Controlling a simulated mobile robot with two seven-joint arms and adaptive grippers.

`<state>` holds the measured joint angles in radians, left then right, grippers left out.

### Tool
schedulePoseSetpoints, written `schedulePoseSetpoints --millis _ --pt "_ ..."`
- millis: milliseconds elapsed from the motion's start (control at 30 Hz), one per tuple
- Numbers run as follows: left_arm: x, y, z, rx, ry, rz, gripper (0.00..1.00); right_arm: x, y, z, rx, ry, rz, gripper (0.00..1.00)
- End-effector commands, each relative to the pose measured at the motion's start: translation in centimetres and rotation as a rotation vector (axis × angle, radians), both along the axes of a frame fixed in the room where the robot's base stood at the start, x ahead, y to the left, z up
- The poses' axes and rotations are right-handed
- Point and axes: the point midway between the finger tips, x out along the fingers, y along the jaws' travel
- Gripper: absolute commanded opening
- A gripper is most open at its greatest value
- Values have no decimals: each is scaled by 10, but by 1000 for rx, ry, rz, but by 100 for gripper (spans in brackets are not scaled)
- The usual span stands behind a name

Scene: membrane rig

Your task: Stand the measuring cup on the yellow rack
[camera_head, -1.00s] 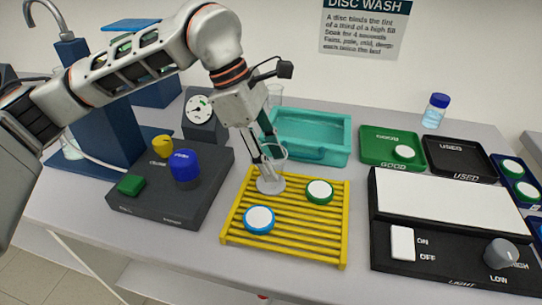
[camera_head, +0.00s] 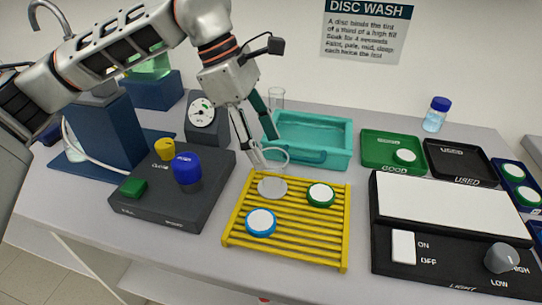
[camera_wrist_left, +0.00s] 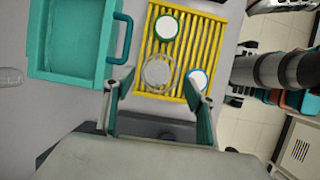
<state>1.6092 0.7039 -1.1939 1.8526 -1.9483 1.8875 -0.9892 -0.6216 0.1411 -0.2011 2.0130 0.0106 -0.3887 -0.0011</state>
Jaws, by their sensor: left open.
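The clear measuring cup (camera_head: 272,187) stands upright on the back left part of the yellow rack (camera_head: 285,258). Its round grey base rests on the slats, and its see-through rim shows above. It also shows from above in the wrist view (camera_wrist_left: 158,72). My left gripper (camera_head: 266,150) is open, its fingers apart, above and close behind the cup. In the wrist view the two fingers (camera_wrist_left: 159,90) are spread with nothing held between them. Whether a fingertip still touches the rim I cannot tell. My right gripper is not in view.
A blue-ringed disc (camera_head: 261,222) and a green-ringed disc (camera_head: 321,195) lie on the rack beside the cup. A teal basin (camera_head: 340,140) and a glass cylinder (camera_head: 276,98) stand behind. A dark control box (camera_head: 165,205) is left, a light box (camera_head: 450,210) right.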

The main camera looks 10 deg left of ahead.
Motion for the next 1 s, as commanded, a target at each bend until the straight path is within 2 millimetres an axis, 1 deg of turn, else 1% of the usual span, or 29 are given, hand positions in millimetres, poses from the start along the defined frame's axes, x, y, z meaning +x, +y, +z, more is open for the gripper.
schedulePoseSetpoints --millis 33,200,300,400,533,1000 --pt "1 5 13 1 -4 3 56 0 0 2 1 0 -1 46" --pt "0 17 43 1 -2 2 56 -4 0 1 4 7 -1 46" --pt "0 23 55 1 -2 2 56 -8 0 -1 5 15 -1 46" --pt "0 26 63 1 0 0 56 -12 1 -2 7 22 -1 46" --pt "-1 28 68 1 1 0 56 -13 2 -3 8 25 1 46" --pt "0 28 68 1 1 0 56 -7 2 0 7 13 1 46"
